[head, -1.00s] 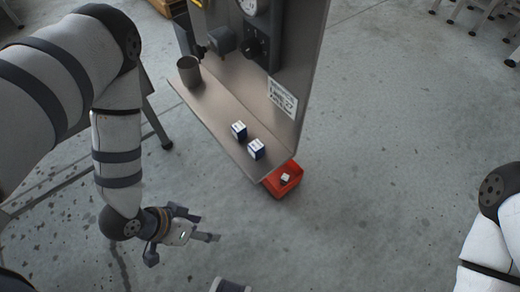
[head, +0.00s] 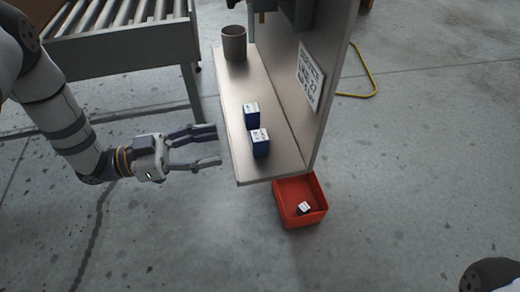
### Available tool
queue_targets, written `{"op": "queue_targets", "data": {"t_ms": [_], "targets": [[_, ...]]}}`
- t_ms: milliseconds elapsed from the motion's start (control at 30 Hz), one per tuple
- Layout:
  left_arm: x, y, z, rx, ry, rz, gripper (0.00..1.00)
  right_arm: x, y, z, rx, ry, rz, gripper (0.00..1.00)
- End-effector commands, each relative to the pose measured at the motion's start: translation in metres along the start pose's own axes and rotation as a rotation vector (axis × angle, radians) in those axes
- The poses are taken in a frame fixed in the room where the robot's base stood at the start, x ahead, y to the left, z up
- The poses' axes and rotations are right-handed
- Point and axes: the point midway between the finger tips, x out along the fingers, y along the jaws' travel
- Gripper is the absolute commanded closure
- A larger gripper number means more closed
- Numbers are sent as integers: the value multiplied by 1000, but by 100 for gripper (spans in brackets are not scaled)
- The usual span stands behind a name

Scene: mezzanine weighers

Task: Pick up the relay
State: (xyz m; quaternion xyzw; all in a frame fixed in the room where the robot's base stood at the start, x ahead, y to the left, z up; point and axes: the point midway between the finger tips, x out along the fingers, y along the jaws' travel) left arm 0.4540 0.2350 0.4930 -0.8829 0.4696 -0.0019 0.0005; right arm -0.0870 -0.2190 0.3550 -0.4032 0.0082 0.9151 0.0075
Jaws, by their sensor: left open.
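Two small blue boxes with white printed tops, which look like relays, stand on the narrow metal shelf (head: 235,85). The farther relay (head: 251,115) is just behind the nearer relay (head: 260,143). A smaller dark-and-white piece (head: 304,208) lies in the red bin (head: 316,218) below the shelf end; I cannot tell if it is a relay too. My left gripper (head: 218,146) is open and empty, left of the shelf edge. Its fingers point right toward the nearer relay, apart from it. My right gripper is out of view.
A grey cup (head: 234,44) stands at the shelf's far end. An upright panel with a printed sign (head: 310,77) bounds the shelf on the right. A roller conveyor (head: 120,45) stands at upper left. A yellow hose (head: 367,80) lies on the floor. Open concrete lies in front.

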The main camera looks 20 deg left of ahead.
Motion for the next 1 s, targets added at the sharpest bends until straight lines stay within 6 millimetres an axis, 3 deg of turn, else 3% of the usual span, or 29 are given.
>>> {"op": "queue_targets", "data": {"t_ms": [133,433,600,800,833,1000], "targets": [[35,1,1,-1,1,3,48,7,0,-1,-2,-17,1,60],[71,5,-1,-4,-1,1,48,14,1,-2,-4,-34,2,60],[103,9,-1,-2,-2,1,48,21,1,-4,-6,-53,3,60],[107,9,-4,-2,-3,-1,48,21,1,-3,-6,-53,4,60],[107,9,-4,-2,-2,-1,51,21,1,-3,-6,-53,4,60],[107,9,-4,-2,-3,-1,89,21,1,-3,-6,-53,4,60]]}}
